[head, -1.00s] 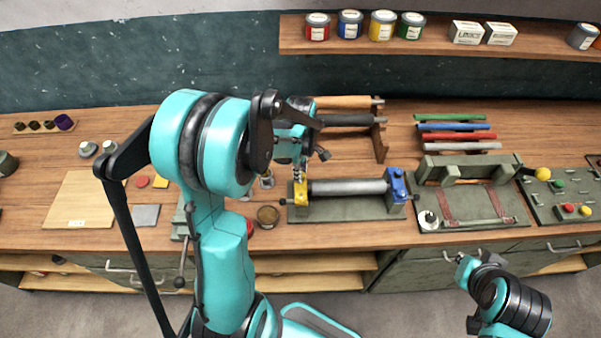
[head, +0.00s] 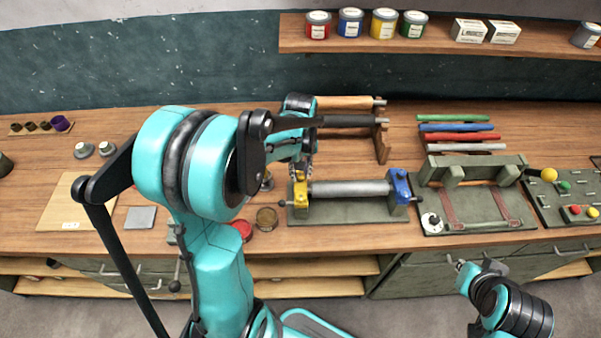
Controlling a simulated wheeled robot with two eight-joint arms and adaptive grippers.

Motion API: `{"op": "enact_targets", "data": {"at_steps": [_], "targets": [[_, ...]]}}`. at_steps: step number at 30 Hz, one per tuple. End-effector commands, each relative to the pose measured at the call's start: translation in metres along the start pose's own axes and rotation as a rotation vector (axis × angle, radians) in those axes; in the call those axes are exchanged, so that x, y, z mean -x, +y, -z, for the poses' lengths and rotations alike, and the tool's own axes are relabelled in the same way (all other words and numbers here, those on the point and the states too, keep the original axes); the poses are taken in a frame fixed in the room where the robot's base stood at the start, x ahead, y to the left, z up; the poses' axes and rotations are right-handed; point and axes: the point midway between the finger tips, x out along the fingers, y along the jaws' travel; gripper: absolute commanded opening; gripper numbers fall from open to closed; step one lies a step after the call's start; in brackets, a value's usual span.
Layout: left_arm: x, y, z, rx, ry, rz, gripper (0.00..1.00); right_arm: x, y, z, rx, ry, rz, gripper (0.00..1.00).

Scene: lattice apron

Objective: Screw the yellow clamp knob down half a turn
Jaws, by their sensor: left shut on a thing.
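The yellow clamp (head: 300,195) sits at the left end of a grey roller (head: 350,188) on a dark green base plate (head: 350,212). A blue clamp (head: 399,185) holds the right end. My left gripper (head: 301,174) points down at the top of the yellow clamp and is shut on its knob. The fingers and wrist hide most of the knob, so its angle cannot be read. My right gripper (head: 460,265) hangs in front of the bench at lower right, away from the clamps. Its fingers are too small to read.
Behind the roller, a rack (head: 381,140) carries rods with wooden and dark handles. A green frame fixture (head: 470,205) stands to the right. A red dish (head: 242,229) and a round brown tin (head: 267,218) lie left of the roller base. Several paint cans stand on the shelf (head: 450,45).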

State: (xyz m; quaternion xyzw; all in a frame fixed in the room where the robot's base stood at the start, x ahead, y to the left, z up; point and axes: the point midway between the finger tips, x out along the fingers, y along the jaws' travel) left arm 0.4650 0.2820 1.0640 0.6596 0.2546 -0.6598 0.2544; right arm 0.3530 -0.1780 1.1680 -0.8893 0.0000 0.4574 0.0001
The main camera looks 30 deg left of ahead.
Motion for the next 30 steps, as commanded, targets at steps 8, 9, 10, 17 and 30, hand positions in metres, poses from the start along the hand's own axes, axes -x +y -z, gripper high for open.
{"op": "enact_targets", "data": {"at_steps": [8, 9, 10, 17, 30], "targets": [[0.000, 0.000, 0.001, -0.262, 0.003, 0.001, 0.00, -0.005, 0.000, -0.004, 0.000, 0.000, 0.000, 0.00], [0.000, 0.000, 0.001, -0.300, 0.003, 0.000, 0.00, -0.006, 0.000, -0.004, 0.000, 0.000, 0.000, 0.00], [0.000, 0.000, 0.001, -0.328, 0.003, 0.000, 0.00, -0.006, 0.000, -0.004, 0.000, 0.000, 0.000, 0.00], [0.000, 0.000, 0.001, -0.547, 0.003, 0.001, 0.00, -0.009, 0.000, -0.006, 0.000, 0.000, 0.000, 0.00], [0.000, 0.000, 0.001, -0.965, 0.003, 0.001, 0.00, -0.013, 0.000, -0.010, 0.000, 0.000, 0.000, 0.00]]}}
